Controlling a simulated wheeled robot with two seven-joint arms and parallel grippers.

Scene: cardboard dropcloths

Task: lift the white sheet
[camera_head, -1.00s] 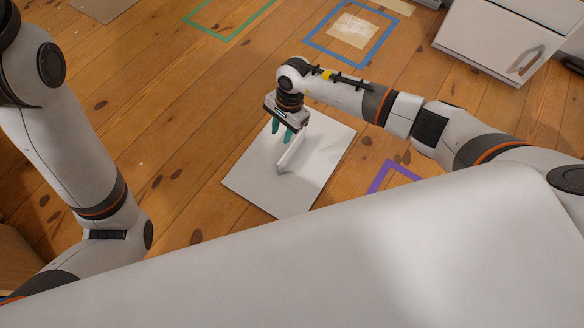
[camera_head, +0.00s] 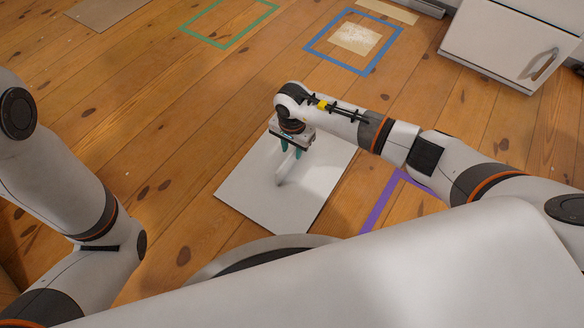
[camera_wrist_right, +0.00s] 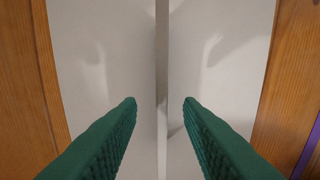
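The white sheet (camera_head: 245,190) lies flat on the wooden floor, with a thin white upright ridge (camera_head: 281,175) across its middle. My right gripper (camera_head: 291,152) points down over the sheet, at the ridge. In the right wrist view its two green fingers (camera_wrist_right: 160,102) are apart, with the ridge (camera_wrist_right: 161,60) running between them and a gap on each side. The sheet (camera_wrist_right: 95,75) fills the middle of that view. My left gripper is out of view; only part of my left arm shows.
A purple tape outline (camera_head: 376,214) is on the floor right of the sheet, partly hidden by my arm. Farther off are a blue outline (camera_head: 313,49) around a pale patch, a green outline (camera_head: 208,38), a brown flat sheet (camera_head: 100,12) and a white cabinet (camera_head: 500,50).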

